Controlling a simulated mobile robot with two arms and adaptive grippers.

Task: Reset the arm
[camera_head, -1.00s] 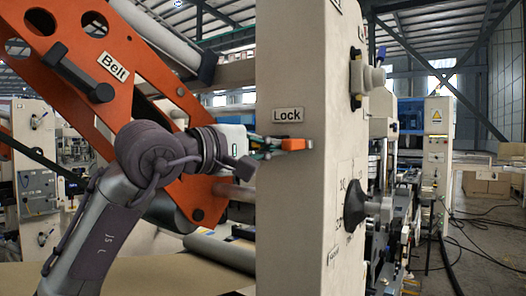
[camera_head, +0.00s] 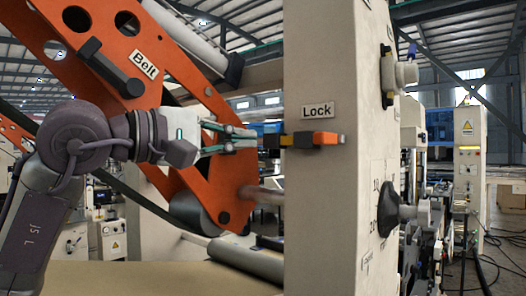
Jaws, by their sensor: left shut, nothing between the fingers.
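My left arm comes in from the left. Its gripper (camera_head: 252,139) is shut and empty, pointing right, just left of the orange and black lock handle (camera_head: 316,139). The handle juts sideways from the beige panel (camera_head: 320,215), below the "Lock" label (camera_head: 317,109). My right gripper does not show.
An orange arm marked "Belt" (camera_head: 160,92) slants behind my left arm, with rollers below it. A black knob (camera_head: 393,212) and a switch (camera_head: 400,73) stick out from the panel's right side. Cables lie on the floor at right.

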